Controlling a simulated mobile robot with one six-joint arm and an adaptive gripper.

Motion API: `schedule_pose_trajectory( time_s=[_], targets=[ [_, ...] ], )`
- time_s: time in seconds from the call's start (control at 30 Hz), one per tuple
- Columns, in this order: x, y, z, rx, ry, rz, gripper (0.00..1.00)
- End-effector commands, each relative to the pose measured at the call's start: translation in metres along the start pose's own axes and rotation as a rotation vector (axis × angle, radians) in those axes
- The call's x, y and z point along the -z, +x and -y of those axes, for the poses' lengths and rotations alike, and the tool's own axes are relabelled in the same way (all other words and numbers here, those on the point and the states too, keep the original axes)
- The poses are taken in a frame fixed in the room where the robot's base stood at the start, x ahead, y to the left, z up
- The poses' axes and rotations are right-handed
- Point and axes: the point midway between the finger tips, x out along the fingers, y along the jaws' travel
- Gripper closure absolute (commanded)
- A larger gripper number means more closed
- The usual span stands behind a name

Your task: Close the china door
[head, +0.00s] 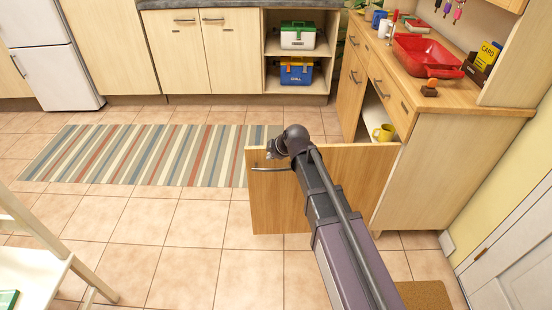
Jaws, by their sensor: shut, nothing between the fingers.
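The china door (275,208) is a light wood door standing wide open from the low wooden cabinet (430,180) at the right. It juts out to the left over the tiled floor, with a dark bar handle (272,169) near its upper left corner. My arm reaches up from the bottom of the view and covers part of the door. My gripper (272,152) is shut and empty near the door's top left edge, just above the handle. I cannot tell whether it touches the door. A yellow mug (384,132) stands inside the open cabinet.
A striped rug (150,155) lies left of the door, with free tiled floor in front. A red tray (425,55) and small items stand on the countertop. A brown mat (425,294) lies at lower right.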

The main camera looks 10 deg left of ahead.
Motion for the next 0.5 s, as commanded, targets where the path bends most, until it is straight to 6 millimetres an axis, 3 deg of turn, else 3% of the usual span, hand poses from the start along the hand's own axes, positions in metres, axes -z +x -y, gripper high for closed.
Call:
schedule_pose_trajectory(
  time_s=[0.1, 0.3, 0.5],
  targets=[
    [-0.001, 0.015, 0.001, 0.000, -0.001, 0.000, 1.00],
    [0.001, 0.024, -0.024, 0.000, 0.000, 0.000, 1.00],
    [0.001, 0.029, -0.034, 0.001, 0.000, -0.001, 1.00]
  ],
)
